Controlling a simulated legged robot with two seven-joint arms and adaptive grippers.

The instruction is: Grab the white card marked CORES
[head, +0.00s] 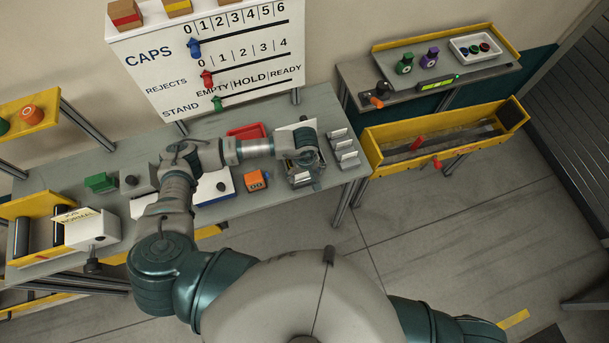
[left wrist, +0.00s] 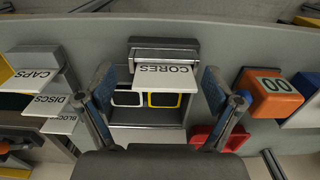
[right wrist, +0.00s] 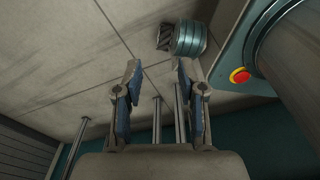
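The white card marked CORES (left wrist: 164,77) shows in the left wrist view, lying flat across the front of a grey holder (left wrist: 164,50). My left gripper (left wrist: 167,92) is open, with one finger on each side of the card and a gap to both. In the head view my left gripper (head: 302,158) hangs over the right end of the workbench, above the holder, and hides most of the card.
Cards marked CAPS (left wrist: 33,80), DISCS (left wrist: 48,105) and BLOCKS stand beside the holder. An orange block with a counter (left wrist: 270,92) and a red tray (left wrist: 232,137) lie on its other side. A yellow trough (head: 440,140) stands right of the bench.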

